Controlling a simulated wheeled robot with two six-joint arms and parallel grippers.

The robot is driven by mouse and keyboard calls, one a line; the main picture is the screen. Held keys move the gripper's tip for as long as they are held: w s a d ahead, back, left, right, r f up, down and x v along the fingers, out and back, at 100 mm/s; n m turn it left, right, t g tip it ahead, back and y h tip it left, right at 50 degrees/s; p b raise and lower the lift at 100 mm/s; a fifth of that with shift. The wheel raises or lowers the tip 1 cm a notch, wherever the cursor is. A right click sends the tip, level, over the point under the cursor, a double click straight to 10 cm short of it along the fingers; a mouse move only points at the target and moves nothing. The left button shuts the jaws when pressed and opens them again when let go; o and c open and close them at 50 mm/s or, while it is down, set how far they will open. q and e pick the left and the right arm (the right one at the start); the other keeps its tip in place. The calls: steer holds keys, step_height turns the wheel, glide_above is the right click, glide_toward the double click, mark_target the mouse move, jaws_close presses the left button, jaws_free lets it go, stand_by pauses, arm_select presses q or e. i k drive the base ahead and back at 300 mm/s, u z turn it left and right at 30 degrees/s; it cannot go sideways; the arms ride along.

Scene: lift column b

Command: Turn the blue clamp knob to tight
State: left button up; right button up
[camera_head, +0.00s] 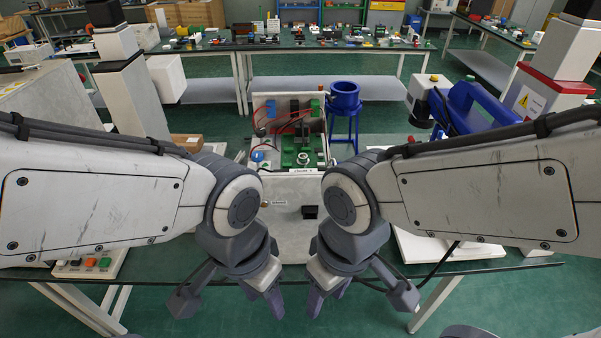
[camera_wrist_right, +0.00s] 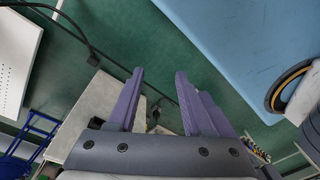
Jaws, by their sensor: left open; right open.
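A small round blue knob (camera_head: 258,156) shows in the head view at the left side of the bench fixture (camera_head: 285,190), just beyond my left wrist. I cannot read whether it is tight or loose. My left gripper (camera_head: 278,304) hangs in front of the near table edge, pointing down, empty and well short of the knob. My right gripper (camera_head: 326,302) hangs beside it on the right, also pointing down and apart from everything. In the right wrist view the right gripper (camera_wrist_right: 159,74) has its two purple fingers apart with nothing between them. The knob is not recognisable there.
Behind the knob stands a panel (camera_head: 290,95) with red wires and green parts. A blue funnel-like stand (camera_head: 344,98) is to its right. A box with coloured buttons (camera_head: 90,264) lies at the near left. My forearms cover much of the table's sides.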

mark_target(257, 157)
steer(key=i, duration=0.3)
steer(key=u, duration=1.65)
steer(key=k, duration=0.95)
steer(key=z, duration=1)
steer(key=i, duration=1)
steer(key=z, duration=0.05)
